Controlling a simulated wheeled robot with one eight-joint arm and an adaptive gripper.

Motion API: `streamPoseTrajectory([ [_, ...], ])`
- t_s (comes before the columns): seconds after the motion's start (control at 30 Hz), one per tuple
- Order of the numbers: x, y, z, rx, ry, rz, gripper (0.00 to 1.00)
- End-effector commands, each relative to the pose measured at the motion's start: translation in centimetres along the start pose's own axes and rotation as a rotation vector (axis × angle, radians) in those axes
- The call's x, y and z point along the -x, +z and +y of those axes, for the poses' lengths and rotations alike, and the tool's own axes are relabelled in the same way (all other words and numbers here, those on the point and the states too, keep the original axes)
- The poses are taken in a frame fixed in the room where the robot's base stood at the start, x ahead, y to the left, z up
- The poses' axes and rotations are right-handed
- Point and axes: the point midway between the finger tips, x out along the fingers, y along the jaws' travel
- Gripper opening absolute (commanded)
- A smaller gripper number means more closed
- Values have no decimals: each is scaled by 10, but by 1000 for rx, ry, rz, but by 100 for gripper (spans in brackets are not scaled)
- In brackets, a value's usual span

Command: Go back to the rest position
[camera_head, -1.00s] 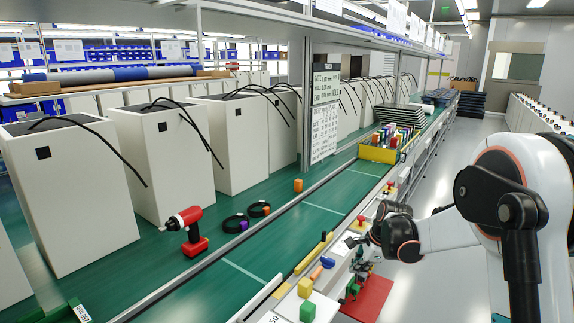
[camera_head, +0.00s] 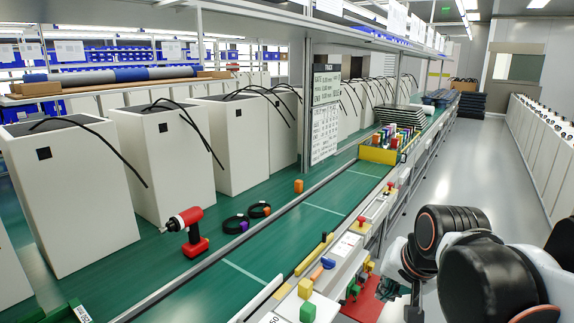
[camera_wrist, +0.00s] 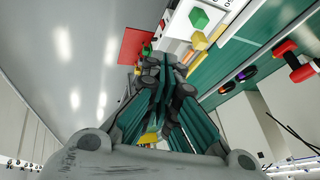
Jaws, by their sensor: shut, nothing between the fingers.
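My gripper (camera_wrist: 163,62) fills the middle of the wrist view, its dark fingers together with nothing between them. In the head view my white and black arm is folded at the lower right, beside the conveyor's near side. The gripper's fingertips are hard to make out there. In the wrist view the gripper appears over the aisle side, with a red sheet (camera_wrist: 134,46) behind its tips.
A green conveyor (camera_head: 245,268) carries a red drill (camera_head: 188,230), an orange block (camera_head: 298,186) and black rings. Yellow (camera_head: 305,288) and green (camera_head: 307,312) blocks lie on the near ledge. A yellow bin (camera_head: 377,154) stands farther along. The grey aisle floor (camera_head: 455,170) is clear.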

Motion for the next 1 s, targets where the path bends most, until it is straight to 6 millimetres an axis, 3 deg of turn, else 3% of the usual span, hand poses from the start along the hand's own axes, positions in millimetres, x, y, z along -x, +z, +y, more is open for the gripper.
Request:
streamPoseTrajectory([
  [0.2,26,48,24,246,4,52,0],
  [0.4,35,80,43,433,13,92,0],
  [0.6,37,93,52,517,20,109,0],
  [1.0,37,94,52,524,21,110,0],
])
